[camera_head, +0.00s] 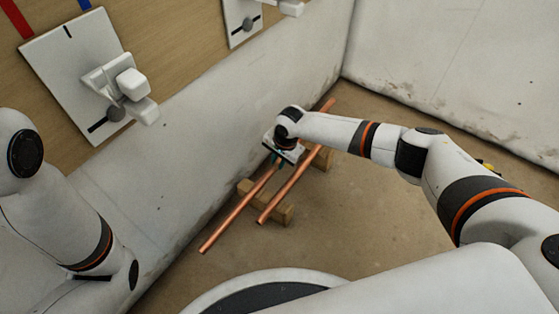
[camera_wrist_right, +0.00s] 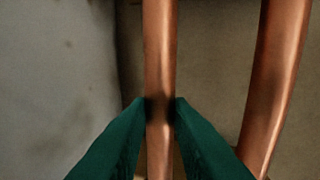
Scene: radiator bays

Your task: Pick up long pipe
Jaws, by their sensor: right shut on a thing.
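Two copper pipes lie side by side on wooden blocks on the floor in the head view. My right gripper (camera_head: 276,158) is over the left pipe (camera_head: 231,217), and its far part is hidden under the gripper and wrist. In the right wrist view, the green fingertips (camera_wrist_right: 160,101) are shut on this straight pipe (camera_wrist_right: 159,50), one on each side. The other pipe (camera_head: 290,188) runs beside it to the right, apart from the fingers, and looks curved in the wrist view (camera_wrist_right: 276,80). I cannot tell which pipe is longer. My left gripper is out of view.
A wooden block (camera_head: 283,214) lies under the near part of the pipes. The pale wall (camera_head: 190,150) runs close along their left side. A white panel with a valve-like fitting (camera_head: 72,62) is mounted above it. The floor (camera_head: 345,230) right of the pipes is bare.

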